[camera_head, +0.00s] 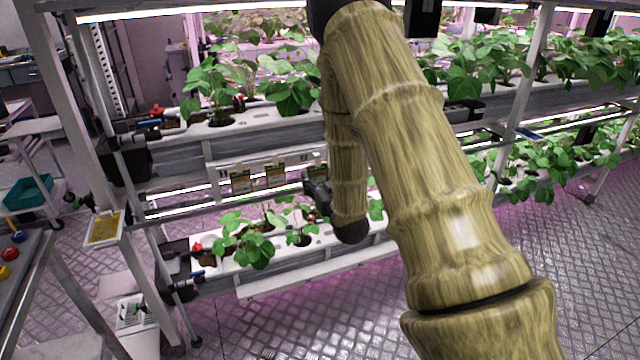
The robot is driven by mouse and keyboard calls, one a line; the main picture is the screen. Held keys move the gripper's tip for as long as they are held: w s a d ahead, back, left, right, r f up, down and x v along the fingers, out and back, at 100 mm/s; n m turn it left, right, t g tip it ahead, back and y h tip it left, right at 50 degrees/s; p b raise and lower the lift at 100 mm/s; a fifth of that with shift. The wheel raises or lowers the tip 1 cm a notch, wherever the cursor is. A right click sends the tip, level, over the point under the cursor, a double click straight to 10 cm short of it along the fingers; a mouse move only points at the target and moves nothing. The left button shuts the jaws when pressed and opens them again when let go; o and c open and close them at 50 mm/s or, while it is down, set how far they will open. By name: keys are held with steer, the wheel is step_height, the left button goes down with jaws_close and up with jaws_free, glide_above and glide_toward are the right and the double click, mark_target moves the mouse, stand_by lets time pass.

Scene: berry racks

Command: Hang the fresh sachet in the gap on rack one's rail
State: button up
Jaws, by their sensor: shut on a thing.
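The rail (258,163) of the near rack is a pale strip below the upper planting trough. Two small sachets with brown-and-green fronts, a left one (240,182) and a middle one (275,175), hang from it side by side. My gripper (317,180) is dark and small in this view, at the rail's right part beside my arm. It is shut on a sachet (315,168), of which only a little shows just above the fingers. Whether this sachet touches the rail cannot be told. My arm hides the rail further right, and I cannot make out the gap.
Strawberry plants grow in the upper trough (245,126) and in the lower trough (228,258), close above and below the gripper. A rack post (92,130) stands at left with a yellow card (104,228). A trolley with a teal bin (28,191) is far left. The metal floor (270,325) in front is clear.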

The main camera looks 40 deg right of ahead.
steer(key=x, duration=0.7)
steer(key=shift+w+f+b, duration=0.3)
steer(key=shift+f+b, duration=0.05)
steer(key=shift+b, duration=0.1)
stand_by(0.3)
stand_by(0.4)
steer(key=o, duration=0.8)
steer(key=shift+o, duration=0.2)
steer(key=v, duration=1.2)
steer(key=shift+d, duration=0.1)
steer(key=shift+f, duration=0.1)
